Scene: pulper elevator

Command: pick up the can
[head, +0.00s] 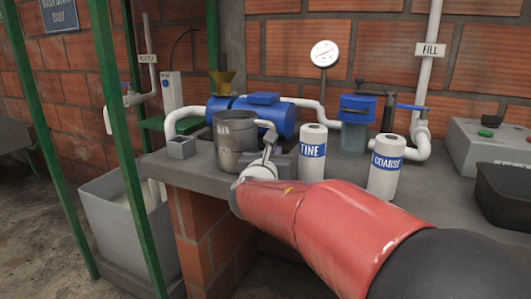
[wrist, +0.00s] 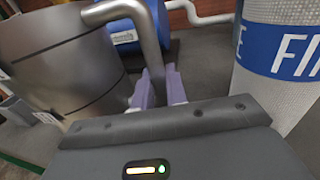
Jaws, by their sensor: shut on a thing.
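The can (head: 236,145) is a grey metal pot with printed marks and a curved side handle. It looks upright at the bench's front left; I cannot tell if its base touches the bench. My gripper (head: 268,146) is at the can's right side. In the wrist view, the can (wrist: 60,65) fills the left. Its handle runs down between the two pale purple fingers of my gripper (wrist: 159,90), which are shut on it. The fingertips are partly hidden by the handle.
The FINE canister (head: 312,160) stands close to the right of my gripper, with the COARSE canister (head: 386,170) beyond it. A blue motor (head: 262,115) is behind the can. A green post (head: 118,120) rises at left.

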